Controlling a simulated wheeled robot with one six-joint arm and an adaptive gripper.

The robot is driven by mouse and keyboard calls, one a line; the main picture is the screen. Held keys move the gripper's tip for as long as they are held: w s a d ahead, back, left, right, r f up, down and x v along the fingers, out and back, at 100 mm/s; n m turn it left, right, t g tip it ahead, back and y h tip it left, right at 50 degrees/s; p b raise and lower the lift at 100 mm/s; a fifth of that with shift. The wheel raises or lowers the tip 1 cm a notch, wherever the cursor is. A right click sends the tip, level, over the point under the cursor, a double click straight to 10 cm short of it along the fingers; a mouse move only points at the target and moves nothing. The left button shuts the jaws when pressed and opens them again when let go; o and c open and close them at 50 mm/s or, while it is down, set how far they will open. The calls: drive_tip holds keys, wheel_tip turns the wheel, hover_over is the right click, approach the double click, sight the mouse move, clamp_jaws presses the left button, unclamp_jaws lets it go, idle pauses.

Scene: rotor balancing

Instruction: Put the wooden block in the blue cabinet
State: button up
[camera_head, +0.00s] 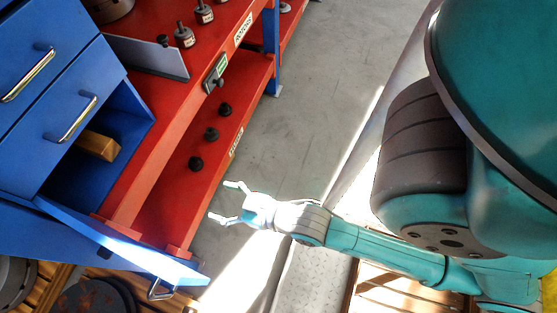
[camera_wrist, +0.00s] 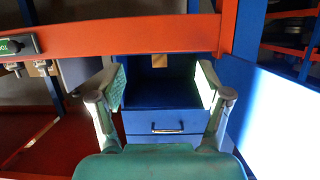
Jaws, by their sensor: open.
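The wooden block (camera_head: 98,145) is a small tan piece lying inside the open compartment of the blue cabinet (camera_head: 62,105), at left in the head view. It also shows in the wrist view (camera_wrist: 159,61), small and at the top of the dark compartment. The cabinet's blue door (camera_head: 125,245) stands open. My gripper (camera_head: 222,201) is open and empty, outside the cabinet to the right of its opening. In the wrist view its two fingers (camera_wrist: 160,84) are spread wide, with the compartment seen between them and the block farther off, touching neither finger.
A red bench (camera_head: 165,150) runs beside the cabinet, with several dark knobs (camera_head: 211,134) on its lower shelf and metal weights (camera_head: 184,36) above. A red beam (camera_wrist: 110,42) crosses the wrist view before the cabinet. Grey floor (camera_head: 310,120) is clear to the right of the bench.

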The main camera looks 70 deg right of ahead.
drive_tip(key=v, duration=1.7)
drive_tip(key=shift+s+f, duration=0.3)
drive_tip(key=shift+s, duration=0.1)
drive_tip(key=shift+a, duration=0.1)
